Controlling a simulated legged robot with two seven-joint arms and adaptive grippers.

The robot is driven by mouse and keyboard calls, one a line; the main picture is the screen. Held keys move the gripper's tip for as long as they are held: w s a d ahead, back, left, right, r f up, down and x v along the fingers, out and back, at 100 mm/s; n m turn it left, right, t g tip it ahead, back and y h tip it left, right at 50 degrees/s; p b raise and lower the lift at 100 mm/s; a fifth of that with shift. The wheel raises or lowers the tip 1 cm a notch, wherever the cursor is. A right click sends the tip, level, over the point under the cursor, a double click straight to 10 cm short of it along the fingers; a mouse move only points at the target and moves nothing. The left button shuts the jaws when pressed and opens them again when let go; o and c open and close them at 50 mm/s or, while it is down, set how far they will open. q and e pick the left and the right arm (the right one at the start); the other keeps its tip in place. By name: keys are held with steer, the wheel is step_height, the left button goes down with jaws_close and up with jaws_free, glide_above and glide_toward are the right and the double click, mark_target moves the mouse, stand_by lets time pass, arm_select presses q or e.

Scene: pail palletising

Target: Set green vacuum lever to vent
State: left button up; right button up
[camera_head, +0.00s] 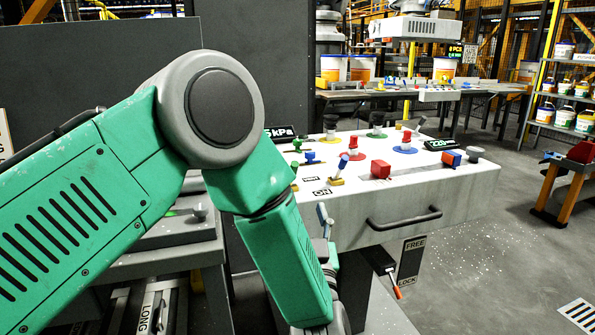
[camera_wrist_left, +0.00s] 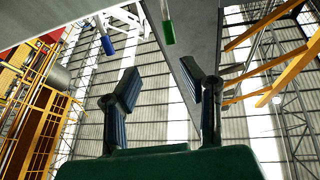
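My left gripper (camera_wrist_left: 160,85) has its two dark, blue-padded fingers spread apart with nothing between them. In the head view a fingertip (camera_head: 325,215) rises in front of the console's front face, beside my green forearm. In the left wrist view a green-handled lever (camera_wrist_left: 168,32) hangs beyond the fingers at the top, apart from them, with a blue-handled lever (camera_wrist_left: 107,45) to its left. In the head view a small green handle (camera_head: 296,144) is near the kPa display (camera_head: 279,133); I cannot tell whether it is the same lever. My arm hides the console's left part. My right gripper is not in view.
The white console (camera_head: 455,195) carries red, blue, yellow and green controls. A dark handle (camera_head: 403,219) sticks out of its front. An orange-tipped lever (camera_head: 396,289) hangs below, near a FREE/LOCK plate (camera_head: 410,261). The floor at right is open. Shelves of pails stand behind.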

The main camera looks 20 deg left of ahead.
mark_target(296, 171)
arm_select(q)
steer(key=w+a+r, duration=0.1)
steer(key=w+a, duration=0.1)
steer(key=w+a+r, duration=0.1)
steer(key=w+a, duration=0.1)
steer(key=w, duration=0.1)
steer(key=w+a+r+b, duration=0.1)
steer(key=w+a, duration=0.1)
steer(key=shift+w, duration=0.25)
steer(key=shift+w+d+r, duration=0.15)
steer(key=shift+w+r, duration=0.15)
steer(key=shift+w, duration=0.35)
steer(key=shift+w+d+r, duration=0.1)
steer(key=shift+w+r, duration=0.2)
steer(key=shift+w, duration=0.3)
steer(key=shift+w+d+r, duration=0.2)
steer(key=shift+d, duration=0.15)
steer(key=shift+a+f, duration=0.1)
steer(key=shift+a, duration=0.25)
steer(key=shift+a+f, duration=0.1)
steer(key=shift+a, duration=0.4)
jaws_close()
steer(key=shift+d, duration=0.15)
